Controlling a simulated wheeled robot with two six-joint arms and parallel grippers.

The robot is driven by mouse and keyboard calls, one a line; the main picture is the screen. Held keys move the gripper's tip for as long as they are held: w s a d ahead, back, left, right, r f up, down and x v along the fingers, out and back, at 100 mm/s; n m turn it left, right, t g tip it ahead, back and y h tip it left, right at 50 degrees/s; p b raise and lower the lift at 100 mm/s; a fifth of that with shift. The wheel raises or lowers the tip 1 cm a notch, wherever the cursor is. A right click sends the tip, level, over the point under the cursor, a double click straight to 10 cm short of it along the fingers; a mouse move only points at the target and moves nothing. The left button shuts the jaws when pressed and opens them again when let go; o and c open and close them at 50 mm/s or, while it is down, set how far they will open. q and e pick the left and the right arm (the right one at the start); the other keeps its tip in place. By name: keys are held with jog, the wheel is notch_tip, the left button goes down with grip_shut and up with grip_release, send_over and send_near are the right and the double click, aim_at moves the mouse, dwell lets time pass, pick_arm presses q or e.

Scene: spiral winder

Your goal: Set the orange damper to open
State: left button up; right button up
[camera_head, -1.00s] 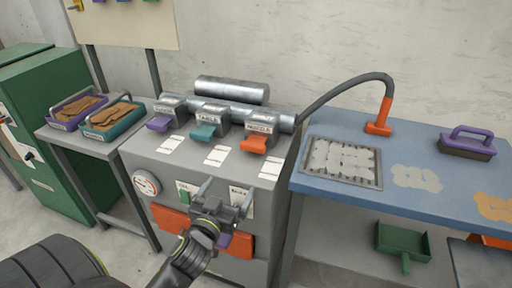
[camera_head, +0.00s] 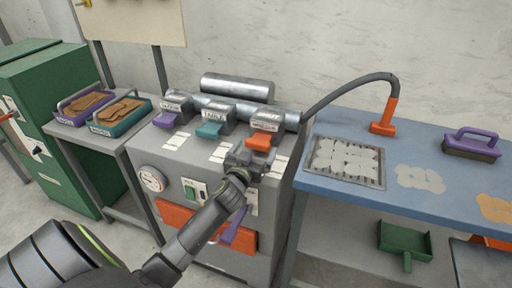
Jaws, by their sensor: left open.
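The orange damper (camera_head: 259,141) is the rightmost of three damper levers on top of the grey machine, below a labelled metal box (camera_head: 266,124). My left gripper (camera_head: 252,157) is open, directly in front of and just below the orange lever. The fingertips are partly hidden, so I cannot tell whether they touch the lever. The teal damper (camera_head: 208,130) and purple damper (camera_head: 165,119) are to its left. White label strips (camera_head: 220,153) lie on the machine top in front of the levers. My right gripper is not in view.
A metal pipe (camera_head: 237,88) runs behind the dampers. To the right, a blue table (camera_head: 420,158) holds a grille (camera_head: 344,162), an orange hose nozzle (camera_head: 386,115) and a purple-handled brush (camera_head: 470,145). Two trays, purple (camera_head: 66,120) and teal (camera_head: 110,131), stand at the left.

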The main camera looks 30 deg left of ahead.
aim_at(256, 147)
pick_arm(q)
jog(key=shift+w+a, duration=0.2)
jog(key=shift+w, duration=0.5)
jog(key=shift+c, duration=0.3)
jog(key=c, duration=1.3)
jog(key=v, duration=0.5)
jog(key=shift+s+d, duration=0.1)
jog(key=shift+s, duration=0.3)
jog(key=shift+c, duration=0.2)
jog(key=shift+f, duration=0.15)
